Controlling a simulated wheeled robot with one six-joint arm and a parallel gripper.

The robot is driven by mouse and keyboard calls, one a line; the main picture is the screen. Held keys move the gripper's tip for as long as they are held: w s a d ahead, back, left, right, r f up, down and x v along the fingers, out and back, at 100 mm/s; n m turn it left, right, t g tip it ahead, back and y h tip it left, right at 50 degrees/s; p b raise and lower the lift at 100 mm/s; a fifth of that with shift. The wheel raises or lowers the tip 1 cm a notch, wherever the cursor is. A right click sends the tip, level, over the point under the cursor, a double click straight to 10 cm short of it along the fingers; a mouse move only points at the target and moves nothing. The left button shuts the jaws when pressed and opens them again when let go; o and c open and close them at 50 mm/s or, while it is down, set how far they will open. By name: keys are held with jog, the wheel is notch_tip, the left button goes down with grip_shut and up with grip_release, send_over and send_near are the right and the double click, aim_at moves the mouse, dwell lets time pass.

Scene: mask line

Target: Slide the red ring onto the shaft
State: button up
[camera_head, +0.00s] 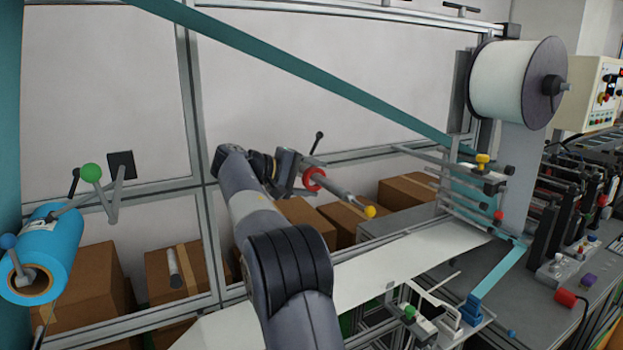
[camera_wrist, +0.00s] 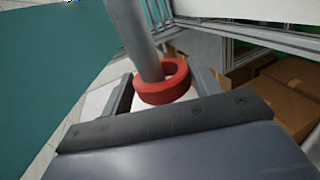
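The red ring (camera_head: 313,180) is at the end of my arm in the head view, and it also shows in the wrist view (camera_wrist: 176,90). The grey shaft (camera_head: 343,194) slants from the ring down to the right, with a yellow ball at its lower right end. In the wrist view the shaft (camera_wrist: 133,30) runs from the top edge into the ring's opening, and the ring appears to be around it. My gripper (camera_head: 302,172) has a finger on each side of the ring, apparently touching it (camera_wrist: 160,76). How far the shaft passes through is hidden.
A blue roll (camera_head: 60,245) hangs at the left, near a green-knobbed lever (camera_head: 91,172). A large white roll (camera_head: 500,80) stands at the right beside rods and a teal band. Cardboard boxes (camera_head: 405,192) stand behind the frame. A white sheet (camera_head: 405,268) runs below the shaft.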

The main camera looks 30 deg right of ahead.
jog(key=o, duration=0.4)
jog(key=v, duration=1)
jog(key=shift+a+b, duration=0.35)
jog(key=shift+a, duration=0.05)
jog(key=shift+r, duration=0.15)
jog(key=x, duration=1.1)
jog(key=shift+p, duration=0.4)
jog(key=shift+r, duration=0.1)
jog(key=shift+a, duration=0.1)
